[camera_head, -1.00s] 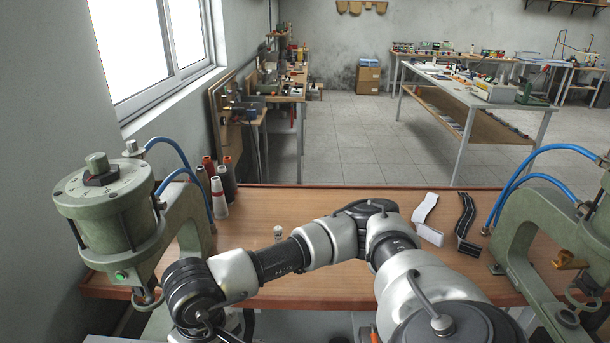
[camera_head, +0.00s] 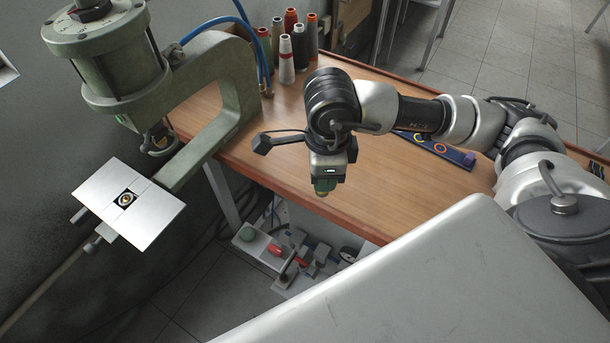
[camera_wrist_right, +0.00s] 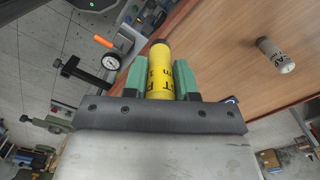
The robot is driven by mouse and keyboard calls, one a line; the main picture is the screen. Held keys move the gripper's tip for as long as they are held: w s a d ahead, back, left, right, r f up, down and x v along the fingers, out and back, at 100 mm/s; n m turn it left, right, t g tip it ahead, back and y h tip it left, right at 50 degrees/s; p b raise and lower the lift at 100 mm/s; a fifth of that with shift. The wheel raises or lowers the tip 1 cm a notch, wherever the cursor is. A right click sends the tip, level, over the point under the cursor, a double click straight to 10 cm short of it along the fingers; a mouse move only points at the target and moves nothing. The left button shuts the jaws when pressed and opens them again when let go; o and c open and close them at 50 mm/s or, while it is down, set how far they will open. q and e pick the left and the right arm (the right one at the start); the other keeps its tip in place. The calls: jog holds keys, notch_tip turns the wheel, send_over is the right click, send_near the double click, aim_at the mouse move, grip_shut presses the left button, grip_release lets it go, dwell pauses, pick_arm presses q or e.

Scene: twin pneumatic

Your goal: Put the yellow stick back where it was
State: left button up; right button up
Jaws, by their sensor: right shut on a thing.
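My right gripper (camera_head: 325,183) points down above the front edge of the wooden table, with its green fingers close together. In the right wrist view, the same gripper (camera_wrist_right: 160,78) is shut on the yellow stick (camera_wrist_right: 159,62). The stick is a short yellow cylinder with black lettering and a dark rounded end, gripped between the two green fingers. In the head view the stick is mostly hidden by the gripper. My left gripper is not in view.
A green pneumatic press (camera_head: 225,90) stands at the left, with a white square plate (camera_head: 155,205) in front. Several thread cones (camera_head: 286,62) stand at the back. A dark blue strip with coloured rings (camera_head: 440,150) lies behind my arm. A pedal unit with a gauge (camera_head: 290,262) is below the table (camera_head: 250,140).

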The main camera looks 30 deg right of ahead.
jog(key=m, duration=0.5)
jog(key=shift+s+d+r, duration=0.1)
jog(key=shift+s+d, duration=0.1)
jog(key=shift+d, duration=0.2)
jog(key=w+f+m+p, duration=0.1)
jog(key=w+f, duration=0.2)
jog(key=w+d+f+m+p, duration=0.1)
jog(key=w+f+p, duration=0.1)
jog(key=w+f, duration=0.2)
jog(key=w+f+m+p, duration=0.2)
jog(key=w+f, duration=0.1)
jog(key=w, duration=0.1)
jog(key=shift+w+d+f, duration=0.15)
jog(key=shift+d+f, duration=0.1)
jog(key=shift+d, duration=0.05)
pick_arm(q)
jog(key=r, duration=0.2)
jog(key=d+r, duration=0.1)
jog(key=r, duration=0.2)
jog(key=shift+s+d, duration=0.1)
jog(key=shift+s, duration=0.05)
pick_arm(e)
jog(key=shift+f, duration=0.1)
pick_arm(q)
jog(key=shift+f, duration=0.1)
pick_arm(e)
jog(key=shift+f, duration=0.15)
jog(key=o, duration=0.8)
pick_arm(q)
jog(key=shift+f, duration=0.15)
